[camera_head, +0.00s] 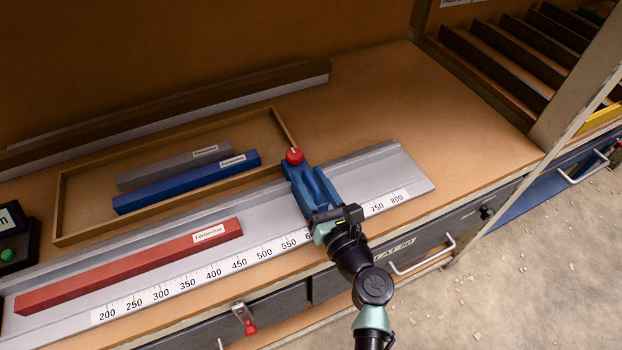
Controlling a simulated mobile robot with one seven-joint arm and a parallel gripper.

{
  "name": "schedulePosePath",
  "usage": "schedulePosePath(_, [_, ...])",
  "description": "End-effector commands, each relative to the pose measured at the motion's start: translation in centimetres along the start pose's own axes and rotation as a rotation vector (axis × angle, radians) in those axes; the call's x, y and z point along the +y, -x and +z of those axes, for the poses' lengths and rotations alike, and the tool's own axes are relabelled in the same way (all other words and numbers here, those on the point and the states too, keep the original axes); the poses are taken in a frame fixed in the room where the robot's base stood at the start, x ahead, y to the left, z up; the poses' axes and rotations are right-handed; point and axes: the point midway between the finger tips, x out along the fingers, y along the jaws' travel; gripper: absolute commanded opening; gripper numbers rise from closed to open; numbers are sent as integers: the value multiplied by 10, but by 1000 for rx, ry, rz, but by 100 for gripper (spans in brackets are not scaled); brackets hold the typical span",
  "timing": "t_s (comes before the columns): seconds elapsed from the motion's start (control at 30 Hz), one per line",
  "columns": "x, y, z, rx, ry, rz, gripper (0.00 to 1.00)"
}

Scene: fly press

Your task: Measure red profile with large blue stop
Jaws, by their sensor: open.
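The red profile (130,267) lies lengthwise on the grey measuring rail (405,173), with a white label near its right end. The large blue stop (312,186), topped by a red knob (295,155), sits on the rail to the right of the profile. A gap separates the stop from the profile's right end. My gripper (333,217) is open at the front of the stop, near the scale's upper middle marks. Its fingertips are partly hidden, and I cannot tell whether they touch the stop. The scale (245,262) runs along the rail's front.
Behind the rail, a wooden tray (84,174) holds a blue profile (187,183) and a grey profile (174,166). A display box with a green button (8,254) stands at the left edge. A red-tipped latch (244,318) hangs below the bench front. The bench right of the rail is clear.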

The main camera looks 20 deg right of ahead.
Motion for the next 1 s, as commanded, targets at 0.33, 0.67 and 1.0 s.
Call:
schedulePosePath(0.33, [0, 0, 0, 0, 0, 0, 2])
schedulePosePath(0.67, [0, 0, 0, 0, 0, 1, 0])
schedulePosePath(1.0, [0, 0, 0, 0, -1, 1, 0])
